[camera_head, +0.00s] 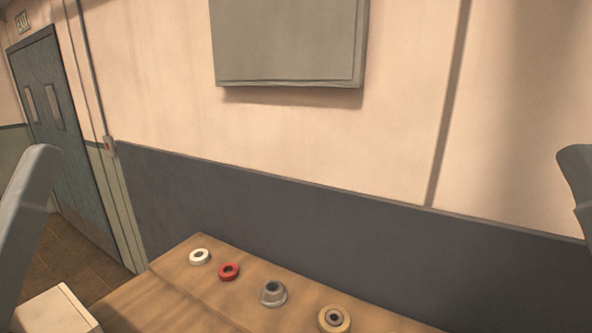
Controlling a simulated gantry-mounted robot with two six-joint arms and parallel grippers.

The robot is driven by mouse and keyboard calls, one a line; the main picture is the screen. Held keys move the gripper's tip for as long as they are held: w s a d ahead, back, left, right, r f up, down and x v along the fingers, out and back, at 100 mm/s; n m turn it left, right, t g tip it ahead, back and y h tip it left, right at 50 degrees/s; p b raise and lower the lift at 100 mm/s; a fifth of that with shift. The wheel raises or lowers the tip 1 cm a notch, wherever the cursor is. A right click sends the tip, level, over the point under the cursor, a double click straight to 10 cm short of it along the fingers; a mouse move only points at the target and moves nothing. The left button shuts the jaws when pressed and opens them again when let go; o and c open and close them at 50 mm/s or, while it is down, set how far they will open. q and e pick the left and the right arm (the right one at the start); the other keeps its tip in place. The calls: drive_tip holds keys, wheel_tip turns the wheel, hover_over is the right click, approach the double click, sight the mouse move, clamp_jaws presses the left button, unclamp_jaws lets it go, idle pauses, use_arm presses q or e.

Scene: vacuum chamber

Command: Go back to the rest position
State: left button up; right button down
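A grey part of my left arm (26,220) rises along the left edge. A smaller grey part of my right arm (576,182) shows at the right edge. The fingers of both grippers are outside the picture, so I see neither what they hold nor whether they are open. Both visible arm parts are apart from the wooden table (170,295) and the objects on it.
On the table, a white ring (200,263), red ring (223,277), grey flanged piece (281,300) and yellowish ring (342,327) form a row. A pale box (50,312) is at lower left. Behind are a wall with a grey panel (285,40) and a door (70,140).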

use_arm(q)
wheel_tip(320, 180, up, 16)
drive_tip(key=p, duration=1.2)
use_arm(e)
wheel_tip(320, 180, up, 16)
use_arm(q)
drive_tip(key=shift+f, duration=0.1)
use_arm(e)
drive_tip(key=shift+f, duration=0.1)
